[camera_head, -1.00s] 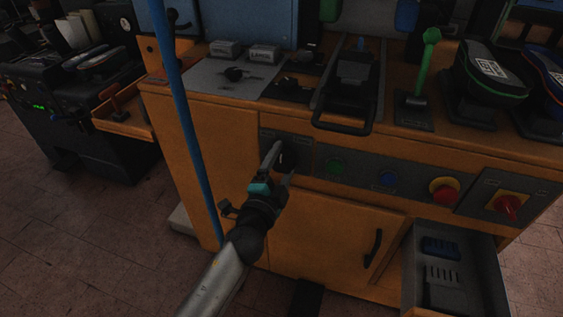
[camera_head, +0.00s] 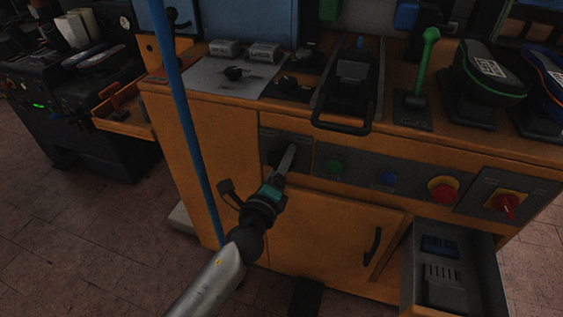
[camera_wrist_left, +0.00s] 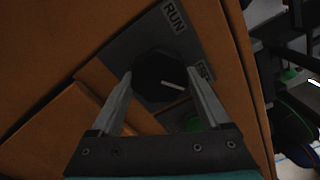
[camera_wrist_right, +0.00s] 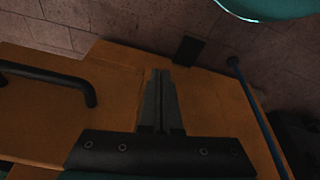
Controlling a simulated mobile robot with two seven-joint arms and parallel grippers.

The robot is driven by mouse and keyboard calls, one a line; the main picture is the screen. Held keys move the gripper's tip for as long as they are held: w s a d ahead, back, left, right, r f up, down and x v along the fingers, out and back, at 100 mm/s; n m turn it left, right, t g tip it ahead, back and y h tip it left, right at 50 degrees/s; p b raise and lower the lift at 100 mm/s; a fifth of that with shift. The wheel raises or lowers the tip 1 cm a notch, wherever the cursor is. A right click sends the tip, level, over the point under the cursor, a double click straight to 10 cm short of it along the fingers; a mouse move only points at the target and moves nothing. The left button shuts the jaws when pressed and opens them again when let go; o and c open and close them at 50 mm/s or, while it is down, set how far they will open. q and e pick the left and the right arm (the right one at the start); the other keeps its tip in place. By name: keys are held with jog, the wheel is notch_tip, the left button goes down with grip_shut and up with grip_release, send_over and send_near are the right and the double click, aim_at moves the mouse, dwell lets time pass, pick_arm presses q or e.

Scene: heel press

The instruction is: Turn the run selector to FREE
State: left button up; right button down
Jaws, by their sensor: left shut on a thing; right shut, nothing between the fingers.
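The run selector is a dark, many-sided knob (camera_wrist_left: 158,76) with a white pointer line, on a grey plate (camera_wrist_left: 116,55). In the left wrist view the pointer is directed right and slightly down, toward a small, partly covered label (camera_wrist_left: 204,70). A RUN label (camera_wrist_left: 174,17) sits higher on the plate. My left gripper (camera_head: 288,153) is shut on the knob, one finger on each side; the fingers hide part of the knob in the head view. My right gripper (camera_wrist_right: 160,75) is shut and empty over the orange cabinet, outside the head view.
Right of the selector are a green button (camera_head: 334,165), a blue button (camera_head: 387,177) and red knobs, one on a yellow collar (camera_head: 443,189). A grey drawer (camera_head: 409,262) stands open at lower right. A blue pole (camera_head: 190,130) rises left of my left arm.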

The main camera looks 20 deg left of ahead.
pick_arm(q)
jog(key=shift+m, duration=0.6)
jog(key=o, duration=1.2)
